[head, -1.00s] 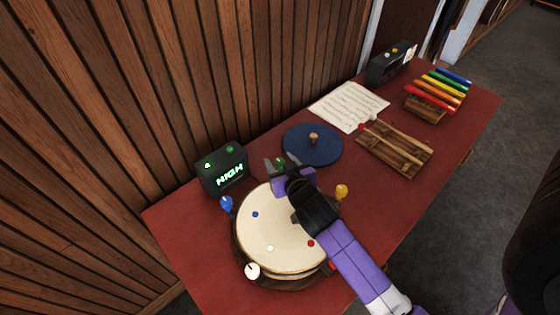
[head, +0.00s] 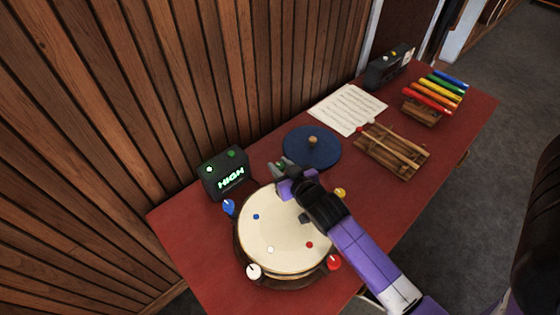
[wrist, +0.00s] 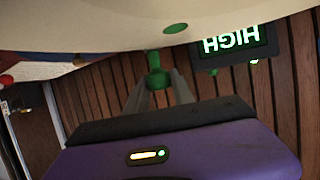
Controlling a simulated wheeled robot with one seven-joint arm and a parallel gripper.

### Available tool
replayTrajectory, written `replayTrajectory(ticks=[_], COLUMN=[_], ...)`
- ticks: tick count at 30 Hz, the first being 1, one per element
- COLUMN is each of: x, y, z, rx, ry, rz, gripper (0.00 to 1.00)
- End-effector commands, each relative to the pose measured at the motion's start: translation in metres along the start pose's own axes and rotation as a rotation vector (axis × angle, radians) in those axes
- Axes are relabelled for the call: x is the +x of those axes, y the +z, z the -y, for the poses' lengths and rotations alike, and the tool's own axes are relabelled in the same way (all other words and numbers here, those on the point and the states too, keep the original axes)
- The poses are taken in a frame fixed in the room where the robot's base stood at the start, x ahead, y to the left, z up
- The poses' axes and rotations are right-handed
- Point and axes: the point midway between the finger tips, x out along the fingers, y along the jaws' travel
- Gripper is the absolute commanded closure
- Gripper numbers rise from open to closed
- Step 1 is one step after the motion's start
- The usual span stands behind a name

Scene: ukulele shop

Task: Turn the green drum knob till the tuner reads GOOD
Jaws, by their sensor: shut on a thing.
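The round drum (head: 285,235) with a cream skin stands on the red table. Colored knobs sit around its rim. The green knob (wrist: 155,72) is between my gripper's two fingers in the wrist view, just beside the drum's edge. My gripper (head: 281,166) is shut on it at the drum's far side; the head view largely hides the knob behind the fingers and wrist. The dark tuner box (head: 225,173) stands left of my gripper and reads HIGH in green letters. The same reading shows upside down in the wrist view (wrist: 231,40).
Blue (head: 229,206), white (head: 254,271), red (head: 333,262) and yellow (head: 340,193) knobs line the drum rim. A blue disc (head: 318,150) lies close behind my gripper. A music sheet (head: 346,108), wooden slats and colored bars are farther right. A wood-plank wall (head: 180,90) runs behind.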

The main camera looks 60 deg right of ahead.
Motion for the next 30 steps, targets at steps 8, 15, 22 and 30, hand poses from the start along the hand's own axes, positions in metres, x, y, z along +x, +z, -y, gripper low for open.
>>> replayTrajectory(ticks=[8, 15, 22, 30], x=[-0.0009, 0.0004, 0.0007, 0.0003], y=[-0.0015, 0.0008, 0.0017, 0.0007], z=[0.002, 0.002, 0.001, 0.0009], rx=[-0.053, -0.095, -0.123, -0.143], ry=[-0.123, -0.22, -0.292, -0.343], rz=[0.001, -0.001, -0.001, -0.001], gripper=[1.0, 1.0, 1.0, 1.0])
